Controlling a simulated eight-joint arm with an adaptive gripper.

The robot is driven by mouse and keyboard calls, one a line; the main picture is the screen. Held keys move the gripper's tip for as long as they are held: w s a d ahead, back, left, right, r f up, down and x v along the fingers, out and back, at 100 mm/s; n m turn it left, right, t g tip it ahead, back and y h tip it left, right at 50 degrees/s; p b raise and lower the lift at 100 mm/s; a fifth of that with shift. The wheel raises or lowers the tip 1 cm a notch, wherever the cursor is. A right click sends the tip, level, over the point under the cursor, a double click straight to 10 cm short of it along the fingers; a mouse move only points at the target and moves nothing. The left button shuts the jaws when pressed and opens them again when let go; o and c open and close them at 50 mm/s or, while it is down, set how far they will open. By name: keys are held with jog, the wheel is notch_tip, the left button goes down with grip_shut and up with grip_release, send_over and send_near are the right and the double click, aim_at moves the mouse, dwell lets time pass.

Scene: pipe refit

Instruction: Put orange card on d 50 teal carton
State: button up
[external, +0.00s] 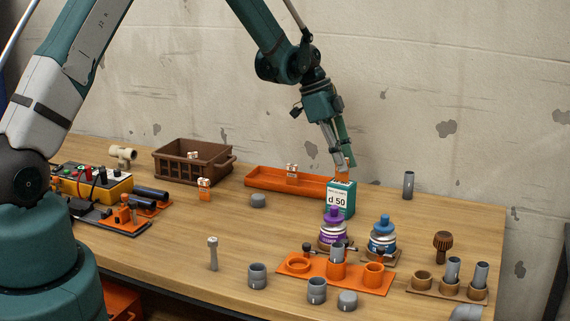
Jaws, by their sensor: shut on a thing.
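The d 50 teal carton (341,198) stands upright on the table, right of centre, with a white label reading "d 50". My gripper (342,163) is directly above it, pointing down, and is shut on a small orange piece, the orange card (344,172). The card is at the carton's top; I cannot tell whether it touches it. Much of the card is hidden by the fingers.
An orange tray (268,181) lies behind and left of the carton, with a small orange-and-white item (292,174) at it. A similar item (204,190) stands near the brown crate (166,167). Purple (333,232) and blue (382,238) containers stand in front.

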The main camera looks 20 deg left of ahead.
jog(key=shift+f, duration=0.15)
jog(key=o, duration=0.7)
jog(key=shift+r, duration=0.2)
jog(key=shift+v, duration=6)
jog(key=shift+a, duration=0.1)
